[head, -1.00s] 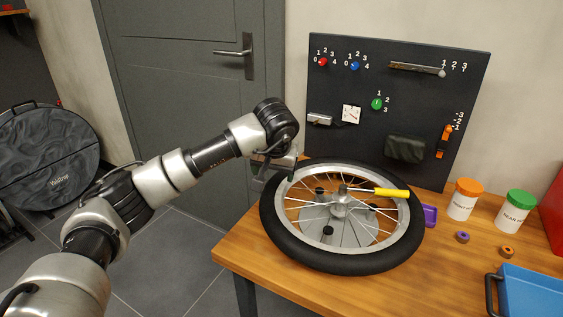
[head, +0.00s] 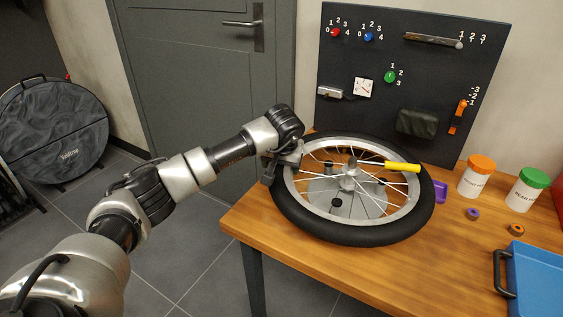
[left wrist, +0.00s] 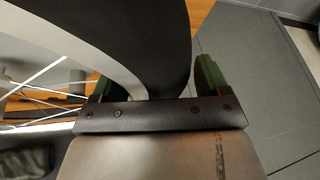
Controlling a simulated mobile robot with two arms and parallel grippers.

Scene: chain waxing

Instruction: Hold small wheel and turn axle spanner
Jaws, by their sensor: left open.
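The small wheel (head: 352,238), with a black tyre, silver rim and thin spokes, lies flat on the wooden table. The axle spanner (head: 403,166) has a yellow handle and sits at the hub, its handle pointing right over the rim. My left gripper (head: 284,166) is at the wheel's left edge. In the left wrist view its green-tipped fingers (left wrist: 154,80) are apart, with the tyre and rim (left wrist: 140,50) between them. It is open and not clamped on the wheel. My right gripper is in neither view.
A black tool board (head: 410,70) stands behind the wheel. Two white jars, with orange (head: 475,177) and green (head: 527,190) lids, small rings and a blue tray (head: 535,280) are at the right. A grey door (head: 200,80) is behind my arm.

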